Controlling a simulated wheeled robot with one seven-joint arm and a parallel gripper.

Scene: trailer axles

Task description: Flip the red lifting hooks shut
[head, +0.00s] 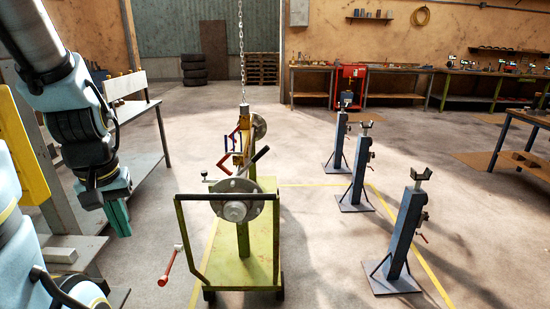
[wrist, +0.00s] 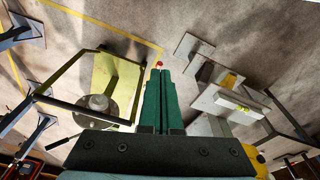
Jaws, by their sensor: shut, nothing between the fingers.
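Two thin red hooks stick out to the left from the upright axle assembly on the green cart in the head view, an upper one (head: 231,135) and a lower one (head: 225,158). They look angled outward, but they are small and I cannot tell their exact position. My gripper (head: 121,221) hangs pointing down at the left, well apart from the hooks and nearer the camera. Its green fingers are together and empty. In the wrist view the shut fingers (wrist: 158,80) point over the floor beside the cart. I cannot make out the hooks there.
The green cart (head: 262,262) carries a hub disc (head: 236,208) and a crank with a red handle (head: 163,280). A chain (head: 240,50) hangs above. Blue stands (head: 403,232) stand to the right. A bench (head: 140,127) is at the left.

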